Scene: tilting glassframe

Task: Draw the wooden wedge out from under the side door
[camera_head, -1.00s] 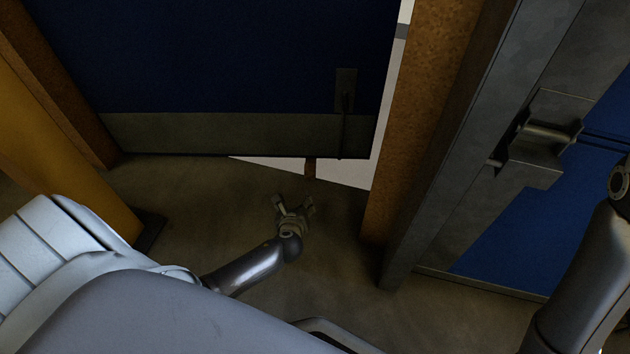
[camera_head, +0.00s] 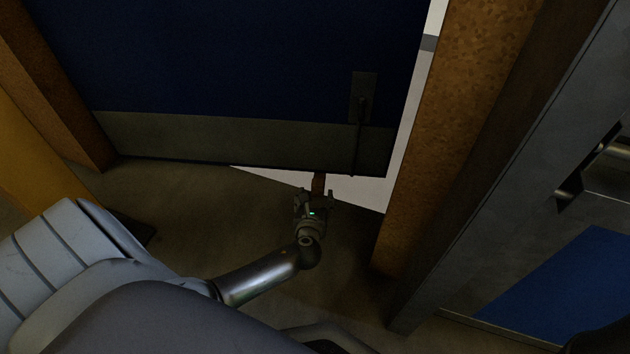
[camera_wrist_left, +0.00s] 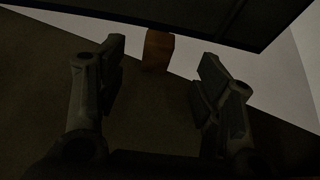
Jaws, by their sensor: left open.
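The wooden wedge (camera_head: 318,183) is a small brown block at the bottom edge of the blue side door (camera_head: 240,60), near the door's right end. Its far part is hidden under the door. In the left wrist view the wedge (camera_wrist_left: 158,50) sits ahead, between the lines of the two fingers and a little beyond their tips. My left gripper (camera_head: 315,196) is open, low over the floor just in front of the wedge. It also shows in the left wrist view (camera_wrist_left: 160,75) with nothing between its fingers. My right gripper is not in view.
The door has a grey kick plate (camera_head: 220,140) and a drop-bolt fitting (camera_head: 362,100). A brown post (camera_head: 460,110) stands to the right of the door. A yellow post (camera_head: 35,150) stands at the left. Dark floor (camera_head: 190,195) in front of the door is clear.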

